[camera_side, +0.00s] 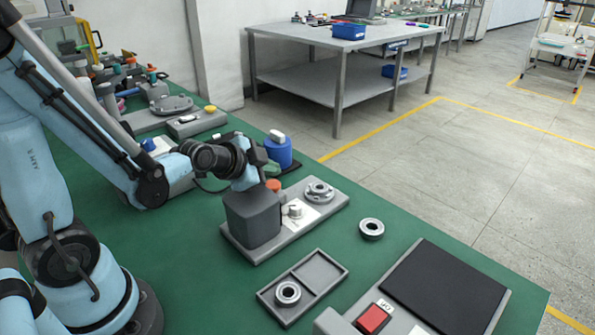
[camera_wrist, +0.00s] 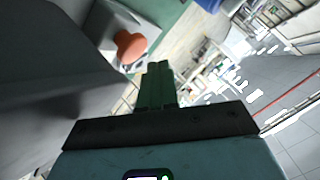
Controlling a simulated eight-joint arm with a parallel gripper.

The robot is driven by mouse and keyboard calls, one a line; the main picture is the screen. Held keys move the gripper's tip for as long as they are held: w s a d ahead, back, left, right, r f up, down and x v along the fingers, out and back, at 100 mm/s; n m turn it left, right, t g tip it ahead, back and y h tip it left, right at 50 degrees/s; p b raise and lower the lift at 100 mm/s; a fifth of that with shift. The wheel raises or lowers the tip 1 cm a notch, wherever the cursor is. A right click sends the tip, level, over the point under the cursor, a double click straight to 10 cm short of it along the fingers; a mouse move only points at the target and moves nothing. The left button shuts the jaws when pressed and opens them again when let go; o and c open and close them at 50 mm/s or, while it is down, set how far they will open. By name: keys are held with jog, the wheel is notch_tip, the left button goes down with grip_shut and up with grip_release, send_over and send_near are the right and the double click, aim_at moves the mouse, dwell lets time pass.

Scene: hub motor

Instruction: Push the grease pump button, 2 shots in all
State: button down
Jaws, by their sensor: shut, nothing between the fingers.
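An orange mushroom-shaped button (camera_wrist: 131,46) shows in the wrist view, on a pale plate beside a large grey housing. In the side view the orange button (camera_side: 273,185) shows just behind the grey pump housing (camera_side: 250,217), partly hidden. My gripper (camera_wrist: 158,68) is shut and empty. In the wrist view its fingertips are to the lower right of the button, with a visible gap in the picture; the true distance is hard to judge. In the side view the wrist is above the housing and the fingertips cannot be made out.
The grey station plate also carries a white knob (camera_side: 295,209) and a round metal part (camera_side: 318,191). A loose ring (camera_side: 371,228), a tray (camera_side: 322,270) with a bearing (camera_side: 287,292), a red button (camera_side: 373,318) and a black pad (camera_side: 443,285) lie nearer. A blue container (camera_side: 279,153) stands behind.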

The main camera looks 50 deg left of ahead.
aim_at(272, 185)
jog(key=shift+s+d+f+g, duration=0.15)
jog(key=shift+f+g, duration=0.85)
jog(key=shift+f, duration=0.5)
jog(key=shift+s+d, duration=0.1)
jog(key=shift+s, duration=0.25)
jog(key=shift+s+r, duration=0.1)
jog(key=shift+r, duration=2.3)
jog(key=s+d+r+n, duration=0.1)
jog(key=s+n, duration=0.1)
jog(key=s+d+r+n+g+h, duration=0.1)
jog(key=s+d+n, duration=0.1)
jog(key=s, duration=0.1)
jog(key=s+d+r+n+g, duration=0.1)
jog(key=s+d+n, duration=0.1)
jog(key=n, duration=0.1)
jog(key=shift+s+d, duration=0.15)
jog(key=shift+s, duration=0.1)
jog(key=shift+s+d+r+n, duration=0.1)
jog(key=shift+s+d+n, duration=0.05)
jog(key=shift+s+n, duration=0.2)
